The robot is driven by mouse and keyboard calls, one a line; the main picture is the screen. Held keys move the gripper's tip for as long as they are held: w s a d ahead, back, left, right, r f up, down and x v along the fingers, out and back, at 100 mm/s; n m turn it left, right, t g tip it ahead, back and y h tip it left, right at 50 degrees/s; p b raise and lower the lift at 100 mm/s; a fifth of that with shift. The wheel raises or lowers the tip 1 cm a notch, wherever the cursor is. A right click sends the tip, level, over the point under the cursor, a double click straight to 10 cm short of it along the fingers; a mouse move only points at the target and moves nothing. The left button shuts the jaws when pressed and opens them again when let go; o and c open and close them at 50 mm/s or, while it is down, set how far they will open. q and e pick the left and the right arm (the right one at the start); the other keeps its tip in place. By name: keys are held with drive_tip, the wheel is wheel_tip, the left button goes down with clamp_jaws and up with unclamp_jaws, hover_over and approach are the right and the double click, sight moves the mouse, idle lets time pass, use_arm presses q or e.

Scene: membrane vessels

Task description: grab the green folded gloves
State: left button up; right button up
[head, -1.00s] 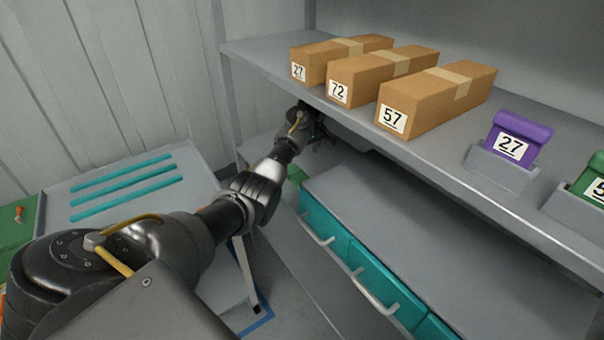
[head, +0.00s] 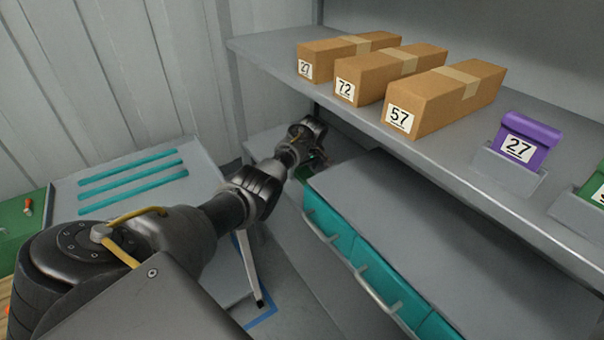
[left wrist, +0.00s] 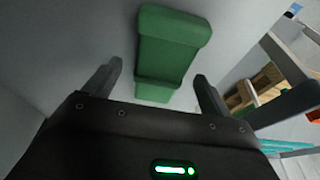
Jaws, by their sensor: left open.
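The green folded gloves (left wrist: 172,52) show in the left wrist view as a thick green folded piece against a pale grey surface. My left gripper (left wrist: 158,76) is open, with one finger on each side of the near end of the gloves. The gloves extend beyond the fingertips, and I cannot tell whether a finger touches them. In the head view my left gripper (head: 316,160) is below the shelf edge, largely hidden by its own wrist. A small green patch shows beside it there, too small to identify surely. My right gripper is not in view.
The upper shelf (head: 450,160) overhangs close to my left arm and holds several items, including a cardboard box (head: 440,100) and a purple item (head: 526,140) in a grey holder. A grey cabinet with teal drawers (head: 375,280) stands below. A table with teal strips (head: 120,200) is at left.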

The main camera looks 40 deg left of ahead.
use_arm(q)
drive_tip(key=shift+c, duration=0.4)
drive_tip(key=c, duration=1)
